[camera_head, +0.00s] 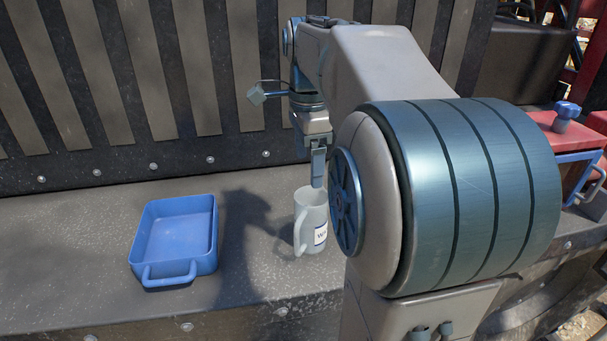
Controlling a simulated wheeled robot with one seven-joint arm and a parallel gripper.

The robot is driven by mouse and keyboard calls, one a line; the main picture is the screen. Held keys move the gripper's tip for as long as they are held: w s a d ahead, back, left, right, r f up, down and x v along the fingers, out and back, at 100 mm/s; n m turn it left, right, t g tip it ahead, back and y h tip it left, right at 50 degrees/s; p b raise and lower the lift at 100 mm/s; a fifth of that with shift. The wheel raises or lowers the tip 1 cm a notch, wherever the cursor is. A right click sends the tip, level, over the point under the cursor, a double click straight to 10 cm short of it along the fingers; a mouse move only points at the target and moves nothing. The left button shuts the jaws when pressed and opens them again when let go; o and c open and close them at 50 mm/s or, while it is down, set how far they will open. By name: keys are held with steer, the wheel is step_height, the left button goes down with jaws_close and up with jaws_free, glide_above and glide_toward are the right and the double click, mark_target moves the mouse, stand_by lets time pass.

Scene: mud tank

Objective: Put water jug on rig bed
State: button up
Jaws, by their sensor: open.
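The water jug (312,228) is a pale grey, tall cup with its handle on the left and a white label with dark letters, partly visible, on its front. It stands upright on the rig bed (80,300), a grey speckled metal ledge. My gripper (318,172) points down just above the jug's rim, and a finger reaches to the rim or just behind it. The gripper is open. My arm hides the other finger and part of the space right of the jug, so I cannot tell whether the finger touches it.
A blue tray (205,262) with a front handle sits on the ledge left of the jug. A dark wall with slats (130,70) rises behind. A red box with a blue knob (567,111) is at the far right. The ledge between tray and jug is clear.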

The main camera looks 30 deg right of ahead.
steer(key=s+a+f+n+t, duration=0.4)
steer(key=s+a+f+n, duration=0.8)
steer(key=n, duration=0.8)
steer(key=shift+s, duration=0.4)
steer(key=shift+f, duration=0.1)
